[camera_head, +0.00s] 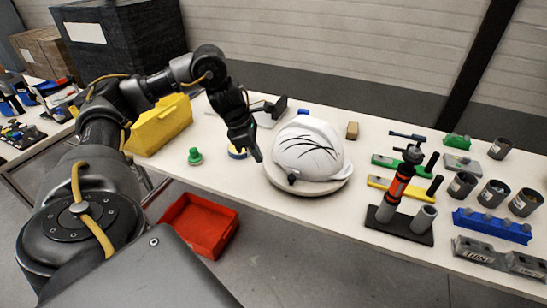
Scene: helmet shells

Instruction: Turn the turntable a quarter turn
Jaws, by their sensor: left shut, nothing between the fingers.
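The turntable (336,187) is a pale round disc on the white table, near its front edge. A white helmet shell (312,151) with black streaks sits on it and hides most of its top. A small dark knob (292,178) shows at the helmet's lower front left. My left gripper (257,157) is shut and empty, pointing down just left of the helmet and close to the disc's left rim. I cannot tell whether it touches the disc. My right gripper is not in view.
A yellow bin (160,125) and a green knob-like piece (195,156) stand to the left. A tool stand (399,225), dark cups (494,192) and coloured blocks (492,225) fill the right side. A red bin (199,224) is below the front edge.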

